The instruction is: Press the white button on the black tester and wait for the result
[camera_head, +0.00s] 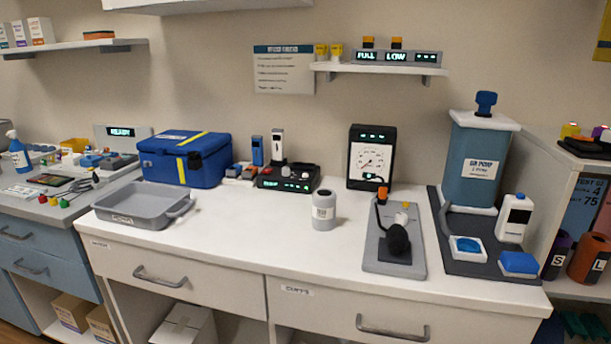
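A low black device (289,178) with green lit displays stands near the back middle of the counter. A small whitish knob or button (285,171) shows on it. A taller black unit (371,157) with a white dial face and green lit readouts stands to its right against the wall. I cannot tell for certain which of the two is the tester. The display text is too small to read surely. Neither of my grippers is in view.
A grey cylinder (324,210) stands in front of the low black device. A grey tray (143,204) and blue case (184,158) are on the left. The front-middle counter is clear.

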